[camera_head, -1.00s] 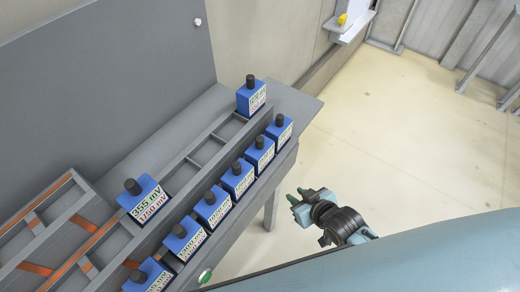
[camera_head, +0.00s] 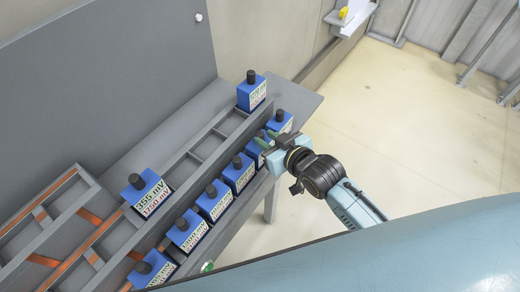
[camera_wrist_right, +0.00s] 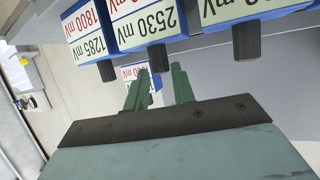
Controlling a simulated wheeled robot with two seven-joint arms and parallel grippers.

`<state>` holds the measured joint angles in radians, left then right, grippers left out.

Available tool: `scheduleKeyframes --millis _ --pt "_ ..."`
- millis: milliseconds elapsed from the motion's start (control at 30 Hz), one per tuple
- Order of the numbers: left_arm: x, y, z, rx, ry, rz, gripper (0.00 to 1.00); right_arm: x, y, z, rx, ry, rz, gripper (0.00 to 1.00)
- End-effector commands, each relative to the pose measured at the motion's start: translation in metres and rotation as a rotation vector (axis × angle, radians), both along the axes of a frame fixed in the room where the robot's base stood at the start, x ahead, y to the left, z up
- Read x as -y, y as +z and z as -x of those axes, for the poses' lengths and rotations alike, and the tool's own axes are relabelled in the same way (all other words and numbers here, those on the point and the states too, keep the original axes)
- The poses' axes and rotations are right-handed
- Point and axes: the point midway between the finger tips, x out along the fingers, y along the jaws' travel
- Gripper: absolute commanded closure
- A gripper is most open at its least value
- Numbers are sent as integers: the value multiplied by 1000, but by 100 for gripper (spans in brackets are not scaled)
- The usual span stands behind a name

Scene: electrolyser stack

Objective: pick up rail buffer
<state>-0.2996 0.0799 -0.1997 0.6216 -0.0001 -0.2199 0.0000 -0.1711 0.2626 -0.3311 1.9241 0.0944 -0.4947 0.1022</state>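Several blue blocks with black knobs and printed mV labels stand in a row on the front rail; I cannot tell which one the task calls the rail buffer. Near my right gripper (camera_head: 268,140) are the far-end block (camera_head: 279,122) and the block left of it (camera_head: 238,173); the gripper partly hides another between them. The right gripper is open, its two green fingers apart and empty at the row's far end. In the right wrist view its fingers (camera_wrist_right: 159,88) point towards a small labelled block (camera_wrist_right: 136,71), below blocks reading 1285 mV (camera_wrist_right: 88,38) and 2530 mV (camera_wrist_right: 145,28). My left gripper is out of view.
Two more blue blocks, one at the far end (camera_head: 252,95) and one reading 355 mV (camera_head: 148,194), stand on the grey divided rack (camera_head: 185,165). Orange-brown bars lie at the left. A grey panel (camera_head: 110,70) rises behind. Open floor (camera_head: 420,130) lies right.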

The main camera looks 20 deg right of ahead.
Motion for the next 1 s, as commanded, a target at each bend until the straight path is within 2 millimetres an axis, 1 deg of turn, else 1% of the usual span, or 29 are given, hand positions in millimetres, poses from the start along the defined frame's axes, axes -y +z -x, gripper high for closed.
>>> scheduleKeyframes --millis 67,333,467,667,700,800,900,1000 --pt "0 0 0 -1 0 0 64 -2 -1 -6 1 0 0 75" --pt "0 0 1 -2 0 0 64 -15 -13 -38 1 0 1 75" --pt "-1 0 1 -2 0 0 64 -18 -17 -45 0 1 1 75" --pt "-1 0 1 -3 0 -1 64 -18 -17 -45 0 1 1 75" --pt "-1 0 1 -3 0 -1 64 -17 -17 -46 0 1 1 76" --pt "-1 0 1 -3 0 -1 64 -17 -17 -45 -1 1 1 89" --pt "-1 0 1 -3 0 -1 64 -17 -17 -45 -1 0 1 100" --pt "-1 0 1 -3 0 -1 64 -17 -17 -45 -1 0 1 100"
